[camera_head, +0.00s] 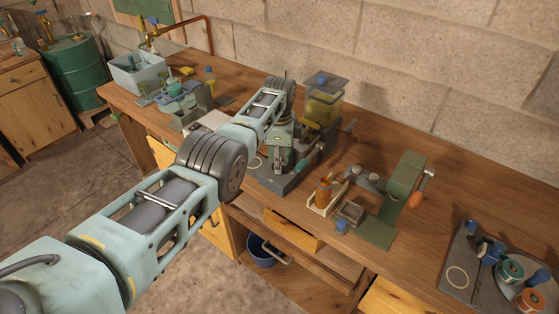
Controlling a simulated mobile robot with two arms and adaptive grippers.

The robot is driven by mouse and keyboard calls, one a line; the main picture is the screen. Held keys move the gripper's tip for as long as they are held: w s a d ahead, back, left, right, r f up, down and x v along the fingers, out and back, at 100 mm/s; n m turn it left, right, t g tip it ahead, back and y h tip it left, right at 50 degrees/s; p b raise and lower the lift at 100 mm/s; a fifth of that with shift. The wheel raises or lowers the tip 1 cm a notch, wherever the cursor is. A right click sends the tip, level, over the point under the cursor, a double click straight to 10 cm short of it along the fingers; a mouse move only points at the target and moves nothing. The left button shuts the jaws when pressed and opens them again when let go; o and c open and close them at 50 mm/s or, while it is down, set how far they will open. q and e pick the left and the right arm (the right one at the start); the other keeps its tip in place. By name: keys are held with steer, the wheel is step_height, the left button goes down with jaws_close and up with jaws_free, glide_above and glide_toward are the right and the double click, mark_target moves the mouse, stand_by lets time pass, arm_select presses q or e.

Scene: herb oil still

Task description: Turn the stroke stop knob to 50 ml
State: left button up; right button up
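A dosing filler with a square hopper of yellow liquid (322,107) stands on the bench near the middle. Its grey base plate (272,180) reaches toward the front edge. No volume scale can be read. My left arm reaches in from the left, and my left gripper (282,160) points down over the base plate, close in front of the filler. Its fingertips are small and partly merge with the machine, so contact is unclear. My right gripper is out of view.
A green capping press (402,185) with an orange handle stands right of the filler. A grey tray with spools and blue-capped parts (470,262) lies at far right. A grey bin (137,72) sits at the back left. An open drawer (292,229) juts out below.

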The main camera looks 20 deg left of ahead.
arm_select(q)
step_height(320, 180, up, 12)
stand_by(0.6)
stand_by(0.4)
